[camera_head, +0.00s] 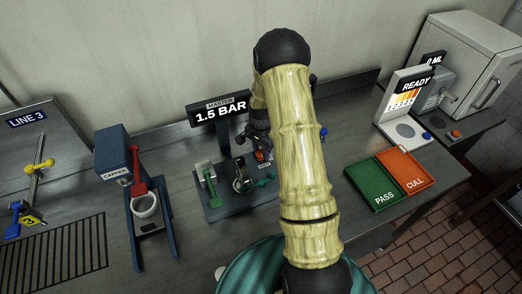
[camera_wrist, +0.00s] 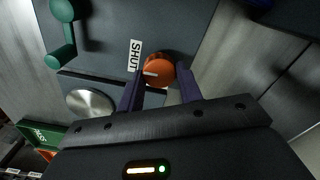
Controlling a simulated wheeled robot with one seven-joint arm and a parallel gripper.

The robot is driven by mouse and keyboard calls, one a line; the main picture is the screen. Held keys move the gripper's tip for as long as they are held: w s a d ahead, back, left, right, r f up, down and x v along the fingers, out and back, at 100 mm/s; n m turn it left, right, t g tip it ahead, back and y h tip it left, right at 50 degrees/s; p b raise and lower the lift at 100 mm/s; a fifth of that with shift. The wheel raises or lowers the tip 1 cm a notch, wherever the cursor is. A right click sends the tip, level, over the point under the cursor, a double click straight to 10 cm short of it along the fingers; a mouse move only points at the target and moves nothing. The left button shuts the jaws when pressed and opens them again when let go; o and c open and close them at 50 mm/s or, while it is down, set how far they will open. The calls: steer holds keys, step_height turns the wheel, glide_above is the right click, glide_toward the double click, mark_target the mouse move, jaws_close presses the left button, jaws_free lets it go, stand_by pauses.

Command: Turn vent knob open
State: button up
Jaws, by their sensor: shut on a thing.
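The orange round knob (camera_wrist: 159,71) shows in the wrist view between my two dark fingers. It has a pale pointer line that points left, towards a white label reading SHUT (camera_wrist: 135,55). My gripper (camera_wrist: 160,78) is shut on this knob, one finger on each side. In the head view a small orange spot (camera_head: 260,155) shows beside the forearm, at the valve rig (camera_head: 226,207) under the sign reading MASTER 1.5 BAR (camera_head: 218,110). My arm hides much of the rig there. No label for the open position is visible.
A green handle (camera_wrist: 60,35) and a round metal disc (camera_wrist: 90,102) sit near the knob. A blue capper (camera_head: 113,150) stands left of the rig. Green PASS (camera_head: 372,185) and orange CULL (camera_head: 405,170) trays lie to the right.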

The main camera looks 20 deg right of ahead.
steer(key=n+b, duration=0.1)
steer(key=n, duration=0.3)
steer(key=shift+f+b, duration=0.1)
steer(key=shift+b, duration=0.3)
steer(key=n+b, duration=0.1)
steer(key=n, duration=0.4)
steer(key=shift+a, duration=0.15)
steer(key=n, duration=0.4)
steer(key=shift+w, duration=0.1)
steer(key=n, duration=0.4)
steer(key=shift+a+n, duration=0.1)
steer(key=shift+n, duration=0.2)
steer(key=o, duration=1)
